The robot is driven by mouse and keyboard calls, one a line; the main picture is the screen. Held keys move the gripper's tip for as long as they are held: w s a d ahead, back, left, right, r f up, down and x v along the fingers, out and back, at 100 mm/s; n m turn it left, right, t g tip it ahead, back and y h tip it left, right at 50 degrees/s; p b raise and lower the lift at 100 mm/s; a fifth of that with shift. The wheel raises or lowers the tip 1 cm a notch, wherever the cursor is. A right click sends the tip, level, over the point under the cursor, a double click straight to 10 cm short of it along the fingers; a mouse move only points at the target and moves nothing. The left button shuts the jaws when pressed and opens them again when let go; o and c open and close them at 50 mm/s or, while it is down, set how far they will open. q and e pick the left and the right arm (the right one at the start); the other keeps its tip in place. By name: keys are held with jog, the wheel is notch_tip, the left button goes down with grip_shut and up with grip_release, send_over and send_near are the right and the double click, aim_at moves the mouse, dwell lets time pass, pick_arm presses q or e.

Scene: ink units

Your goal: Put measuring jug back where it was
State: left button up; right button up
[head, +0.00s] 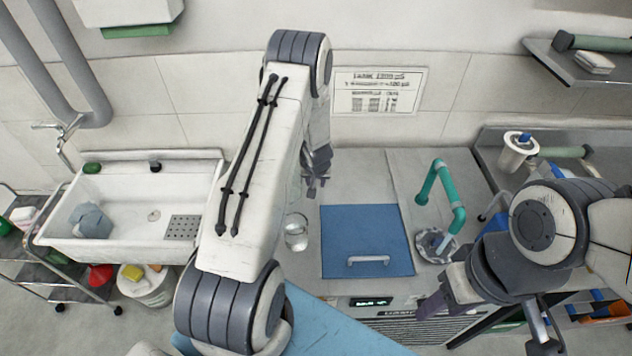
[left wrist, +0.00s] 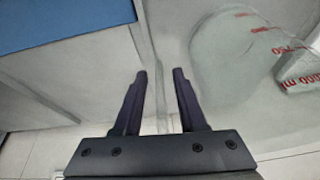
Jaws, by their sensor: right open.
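The clear glass measuring jug (head: 296,232) stands upright on the grey worktop, left of the blue lid. Its red volume marks show large at the right of the left wrist view (left wrist: 265,65). My left gripper (head: 316,186) is just behind and right of the jug in the head view. In the left wrist view its two fingers (left wrist: 160,75) are apart, beside the jug; a pale strip shows between them, and I cannot tell whether it is the handle. My right gripper (head: 488,318) is open and empty at the lower right.
The blue lid (head: 362,228) has a pale handle. A teal pipe (head: 440,195) rises right of it. A white sink (head: 130,215) stands at the left. A white cup (head: 517,155) is on the back-right counter. My left arm hides part of the worktop.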

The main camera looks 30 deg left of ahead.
pick_arm(q)
jog(key=shift+r, duration=0.5)
jog(key=p+v, duration=0.4)
jog(key=v, duration=0.7)
jog(key=s+d+r+m+h, duration=0.25)
jog(key=d+r, duration=0.35)
jog(key=d, duration=0.5)
jog(key=s+d+r+m+h, duration=0.25)
jog(key=d+r, duration=0.35)
jog(key=d, duration=0.5)
jog(key=s+d+r+m+g, duration=0.2)
jog(key=s+d+r+m, duration=0.35)
jog(key=s, duration=0.55)
jog(key=s+r+m+g+y, duration=0.1)
jog(key=s+r+m, duration=0.1)
jog(key=s, duration=1.1)
jog(key=shift+r+g+y, duration=0.3)
jog(key=shift+r, duration=0.4)
